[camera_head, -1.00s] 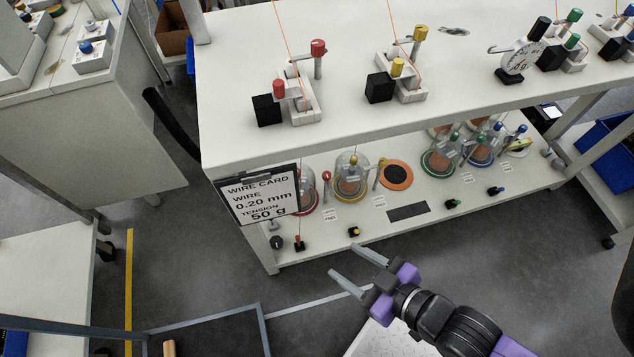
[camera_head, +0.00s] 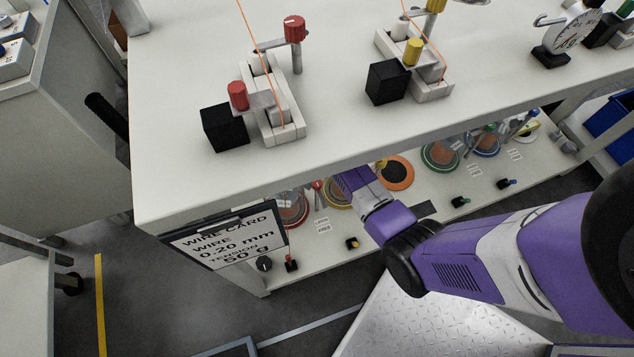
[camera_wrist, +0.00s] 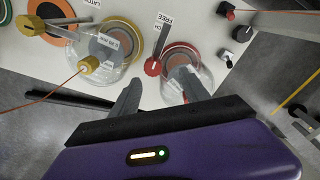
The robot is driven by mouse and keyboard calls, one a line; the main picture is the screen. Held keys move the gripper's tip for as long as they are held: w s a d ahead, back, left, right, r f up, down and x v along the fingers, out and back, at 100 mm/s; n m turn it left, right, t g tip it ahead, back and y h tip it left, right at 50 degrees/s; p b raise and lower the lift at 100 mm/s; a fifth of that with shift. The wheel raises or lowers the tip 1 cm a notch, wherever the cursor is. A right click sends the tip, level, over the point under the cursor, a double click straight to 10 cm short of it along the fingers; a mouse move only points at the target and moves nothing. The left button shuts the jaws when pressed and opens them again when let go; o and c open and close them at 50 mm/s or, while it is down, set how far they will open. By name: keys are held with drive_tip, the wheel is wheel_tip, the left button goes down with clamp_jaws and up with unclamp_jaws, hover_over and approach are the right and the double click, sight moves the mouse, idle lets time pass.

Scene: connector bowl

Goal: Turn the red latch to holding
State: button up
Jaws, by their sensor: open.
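The red latch (camera_wrist: 152,67) shows in the wrist view as a lever with a round red knob, beside a white label (camera_wrist: 163,22) reading FREE. It also shows in the head view (camera_head: 317,186), small, on the lower shelf. A red-ringed glass dome (camera_wrist: 182,52) stands to its right in the wrist view. My gripper (camera_wrist: 160,77) is open and empty, its fingers pointing towards the shelf, with the knob just beyond and between the fingertips in the picture. No contact shows. In the head view my fingers are hidden by the bench top.
A yellow-ringed dome (camera_wrist: 112,42) and a yellow latch (camera_wrist: 30,25) stand to the left in the wrist view. Small black switches (camera_wrist: 243,32) sit at the shelf's right. The bench top (camera_head: 330,125) overhangs the shelf, with a sign (camera_head: 228,240) at its front corner.

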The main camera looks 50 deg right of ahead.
sight(320, 193)
drive_tip(key=shift+w+d+r+g, duration=0.15)
drive_tip(key=shift+w+d+r, duration=0.05)
drive_tip(key=shift+d, duration=0.25)
drive_tip(key=shift+w+d+r+g, duration=0.15)
drive_tip(key=shift+w+d, duration=0.05)
drive_tip(key=shift+d, duration=0.25)
drive_tip(key=shift+d+f+b, duration=0.1)
drive_tip(key=shift+f+b, duration=0.05)
drive_tip(key=shift+b, duration=0.15)
drive_tip(key=shift+f+b, duration=1.3)
drive_tip(key=shift+f, duration=2.3)
drive_tip(key=shift+c, duration=0.2)
clamp_jaws()
